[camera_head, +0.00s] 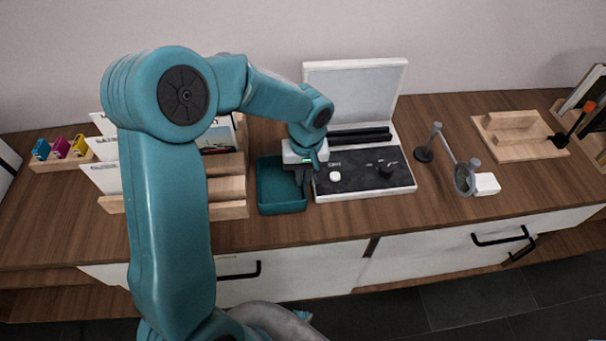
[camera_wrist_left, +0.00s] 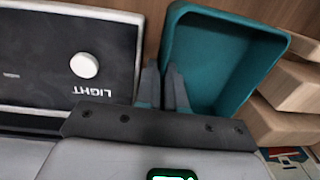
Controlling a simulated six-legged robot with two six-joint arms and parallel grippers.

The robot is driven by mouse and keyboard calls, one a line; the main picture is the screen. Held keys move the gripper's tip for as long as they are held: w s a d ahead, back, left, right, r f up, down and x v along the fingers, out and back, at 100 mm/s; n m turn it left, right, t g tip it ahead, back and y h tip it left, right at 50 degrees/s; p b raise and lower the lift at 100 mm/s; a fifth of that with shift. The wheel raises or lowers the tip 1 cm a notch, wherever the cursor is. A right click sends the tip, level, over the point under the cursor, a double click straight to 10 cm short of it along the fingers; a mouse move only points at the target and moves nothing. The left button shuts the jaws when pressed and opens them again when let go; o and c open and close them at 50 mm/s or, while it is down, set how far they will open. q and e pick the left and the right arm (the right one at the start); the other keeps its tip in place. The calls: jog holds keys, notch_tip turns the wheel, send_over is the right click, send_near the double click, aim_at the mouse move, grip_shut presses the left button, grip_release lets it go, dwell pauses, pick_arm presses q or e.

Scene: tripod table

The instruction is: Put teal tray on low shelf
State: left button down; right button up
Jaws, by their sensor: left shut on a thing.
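The teal tray (camera_head: 281,209) is an empty rectangular tray on the wooden counter, between a stepped wooden rack and a white-framed case. My left gripper (camera_head: 303,181) reaches down from above at the tray's right side and is shut on its wall. In the left wrist view the tray (camera_wrist_left: 222,60) is at upper right, and the dark fingers (camera_wrist_left: 164,85) of my left gripper meet at its near left wall. My right gripper is not in view.
The open case (camera_head: 365,180) with a dark panel stands close at the tray's right. The stepped wooden rack (camera_head: 228,188) with cards is close at its left. A lamp-like stand (camera_head: 450,160) and a wooden board (camera_head: 518,138) are further right. Drawers (camera_head: 430,252) are below.

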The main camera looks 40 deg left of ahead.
pick_arm(q)
jog(key=shift+s+r, duration=0.1)
jog(key=c, duration=1.5)
grip_release()
jog(key=shift+f, duration=0.2)
